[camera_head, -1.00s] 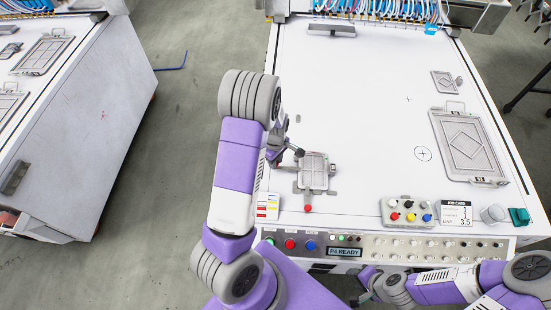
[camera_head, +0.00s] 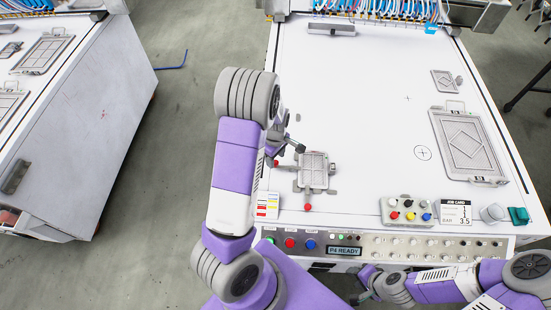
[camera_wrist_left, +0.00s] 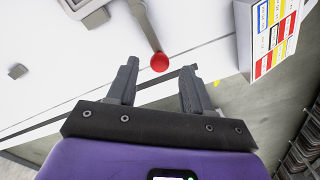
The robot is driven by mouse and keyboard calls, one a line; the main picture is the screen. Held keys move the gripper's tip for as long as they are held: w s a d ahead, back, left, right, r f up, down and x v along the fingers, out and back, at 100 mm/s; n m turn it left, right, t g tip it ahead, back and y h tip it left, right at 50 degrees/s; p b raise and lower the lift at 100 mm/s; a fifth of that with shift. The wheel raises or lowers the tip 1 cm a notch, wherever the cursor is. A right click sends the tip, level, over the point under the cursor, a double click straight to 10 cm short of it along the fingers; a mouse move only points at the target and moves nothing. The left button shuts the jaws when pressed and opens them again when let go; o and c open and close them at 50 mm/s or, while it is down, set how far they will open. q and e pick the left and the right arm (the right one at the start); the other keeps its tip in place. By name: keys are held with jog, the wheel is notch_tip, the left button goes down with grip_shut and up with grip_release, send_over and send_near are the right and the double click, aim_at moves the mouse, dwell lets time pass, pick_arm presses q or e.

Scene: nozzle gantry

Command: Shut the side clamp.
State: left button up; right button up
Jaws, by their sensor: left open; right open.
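The small clamping fixture (camera_head: 314,168) holds a flat grey plate near the table's front left. The side clamp's red knob (camera_head: 276,163) shows at the fixture's left, partly hidden by my left arm. A second red knob (camera_head: 307,207) stands at the fixture's front. My left gripper (camera_head: 290,153) is open, beside the fixture's left side. In the left wrist view, a red knob (camera_wrist_left: 159,62) on a grey lever lies just beyond and between the open fingertips (camera_wrist_left: 160,76), with nothing gripped. My right gripper is low in the head view, largely hidden by its own arm.
A colour-striped label (camera_head: 268,205) lies left of the front knob. A button box (camera_head: 408,211), a job card (camera_head: 455,212) and a larger framed plate (camera_head: 468,146) are to the right. The middle of the table is clear.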

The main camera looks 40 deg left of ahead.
pick_arm(q)
notch_tip(320, 180, up, 6)
jog(key=shift+f+p, duration=0.15)
jog(key=shift+p, duration=0.2)
dwell(0.4)
